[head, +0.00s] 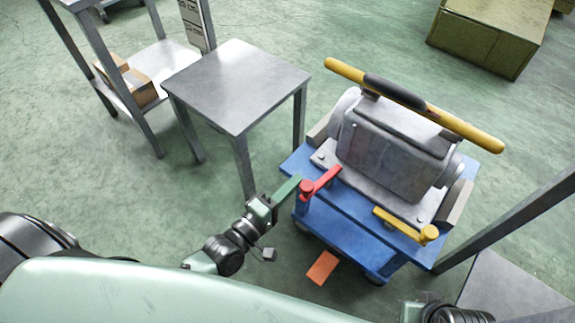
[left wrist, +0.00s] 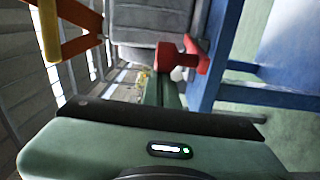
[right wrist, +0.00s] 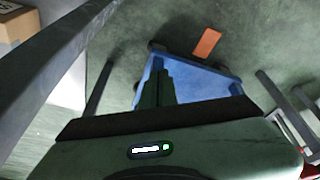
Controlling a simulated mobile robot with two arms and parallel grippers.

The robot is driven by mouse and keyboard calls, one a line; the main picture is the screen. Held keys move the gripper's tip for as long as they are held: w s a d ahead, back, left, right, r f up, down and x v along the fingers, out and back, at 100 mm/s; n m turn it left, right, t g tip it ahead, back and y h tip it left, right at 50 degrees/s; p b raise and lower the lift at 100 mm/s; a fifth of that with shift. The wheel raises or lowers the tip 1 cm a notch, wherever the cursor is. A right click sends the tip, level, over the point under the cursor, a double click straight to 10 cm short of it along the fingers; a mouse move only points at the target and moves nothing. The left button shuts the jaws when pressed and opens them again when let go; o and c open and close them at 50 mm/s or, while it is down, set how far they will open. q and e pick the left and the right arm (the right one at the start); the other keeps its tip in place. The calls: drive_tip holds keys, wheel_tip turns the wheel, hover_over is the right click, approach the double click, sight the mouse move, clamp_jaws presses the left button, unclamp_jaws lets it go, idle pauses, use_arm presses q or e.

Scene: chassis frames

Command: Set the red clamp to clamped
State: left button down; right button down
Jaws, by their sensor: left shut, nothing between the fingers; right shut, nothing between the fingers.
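The red clamp (head: 322,181) sits at the near left corner of the blue cart (head: 350,205). Its arm points from the round pivot towards the grey machine housing (head: 385,155). The clamp also shows in the left wrist view (left wrist: 186,58), just beyond my fingers. My left gripper (head: 292,184) is shut and empty, its fingertips close to the left side of the red clamp; I cannot tell whether they touch. My right gripper (right wrist: 157,80) is shut and empty, pointing towards the blue cart in the right wrist view, well away from the red clamp.
A yellow clamp (head: 408,226) is on the cart's near right side. A yellow bar (head: 460,127) tops the housing. A grey table (head: 238,85) stands left of the cart. An orange plate (head: 322,267) lies on the floor. A grey post (head: 510,217) rises at right.

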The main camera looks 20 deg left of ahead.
drive_tip(key=shift+p+x, duration=0.45)
drive_tip(key=shift+x, duration=1.6)
drive_tip(key=shift+s+a, duration=0.15)
